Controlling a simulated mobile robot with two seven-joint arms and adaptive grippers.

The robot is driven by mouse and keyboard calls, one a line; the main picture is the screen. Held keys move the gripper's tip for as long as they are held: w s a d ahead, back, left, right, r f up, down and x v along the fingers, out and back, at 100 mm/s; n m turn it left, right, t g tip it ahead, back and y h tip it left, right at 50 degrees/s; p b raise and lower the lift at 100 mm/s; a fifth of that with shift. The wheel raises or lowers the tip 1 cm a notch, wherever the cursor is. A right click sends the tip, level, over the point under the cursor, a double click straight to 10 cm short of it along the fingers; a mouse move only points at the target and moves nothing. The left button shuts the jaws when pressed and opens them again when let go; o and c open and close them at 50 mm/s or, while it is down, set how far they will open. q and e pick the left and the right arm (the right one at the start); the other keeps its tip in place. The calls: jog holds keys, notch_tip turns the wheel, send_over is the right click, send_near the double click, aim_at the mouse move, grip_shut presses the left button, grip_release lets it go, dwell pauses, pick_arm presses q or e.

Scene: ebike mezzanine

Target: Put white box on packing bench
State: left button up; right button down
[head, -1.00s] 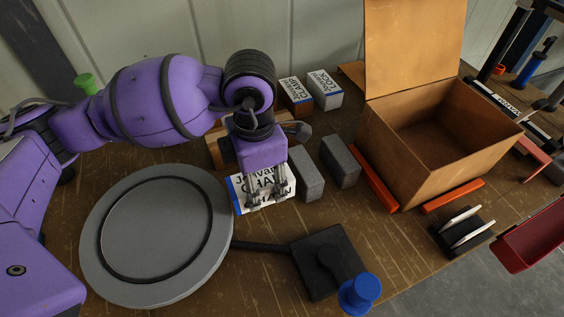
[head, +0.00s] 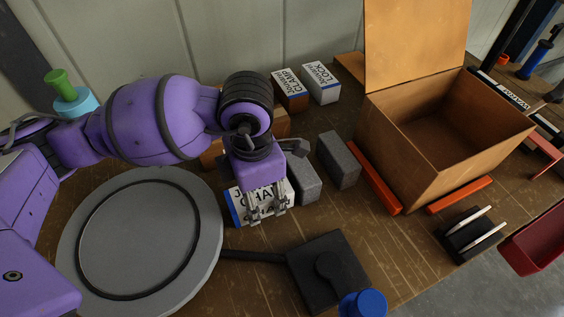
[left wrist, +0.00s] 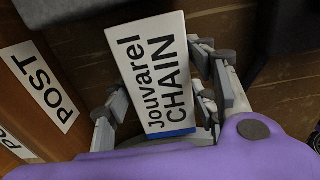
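The white box (head: 236,207), labelled "Jouvarel CHAIN" with a blue end, lies on the wooden bench (head: 400,262). It also shows in the left wrist view (left wrist: 152,75), between the finger pads, with a small gap on the left. My left gripper (head: 267,215) points down at the box, its fingers apart and overlapping the box's face in the head view. It also shows in the left wrist view (left wrist: 165,110). Whether the fingertips touch the box is unclear. My right gripper is not in view.
A round grey plate (head: 140,240) lies left. A black base (head: 328,275) with a blue knob (head: 362,303) stands in front. Grey blocks (head: 338,160) stand close right of the box, then an open cardboard carton (head: 400,165). CLAMP (head: 290,88) and LOCK (head: 320,82) boxes stand behind.

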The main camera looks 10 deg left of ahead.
pick_arm(q)
jog(key=shift+o, duration=0.7)
notch_tip(320, 180, up, 12)
jog(key=shift+r+p, duration=0.25)
jog(key=shift+p, duration=0.15)
